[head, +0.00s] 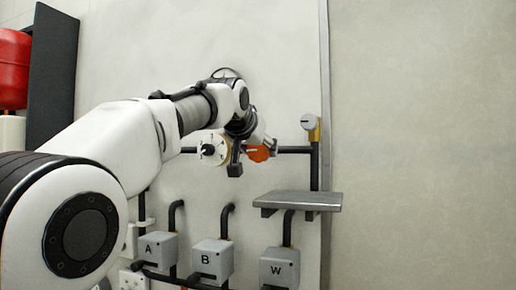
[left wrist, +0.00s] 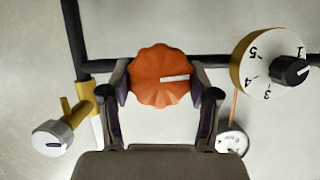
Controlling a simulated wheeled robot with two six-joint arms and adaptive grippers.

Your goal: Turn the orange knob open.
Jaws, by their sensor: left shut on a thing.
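The orange knob (left wrist: 160,76) is round and ribbed, with a white bar mark, in front of a dark pipe on the wall. In the left wrist view the mark lies nearly level, to the right of the knob's centre. My left gripper (left wrist: 160,92) has one finger on each side of the knob and is shut on it. In the head view the knob (head: 259,154) shows only in part, behind my left gripper (head: 252,158). My right gripper is in neither view.
A white numbered dial (left wrist: 268,65) with a black pointer is beside the knob; a small gauge (left wrist: 232,143) hangs below it. A grey-capped brass valve (head: 309,123) is at the right pipe. A grey shelf (head: 298,201) and grey boxes marked A (head: 158,249), B and W are below.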

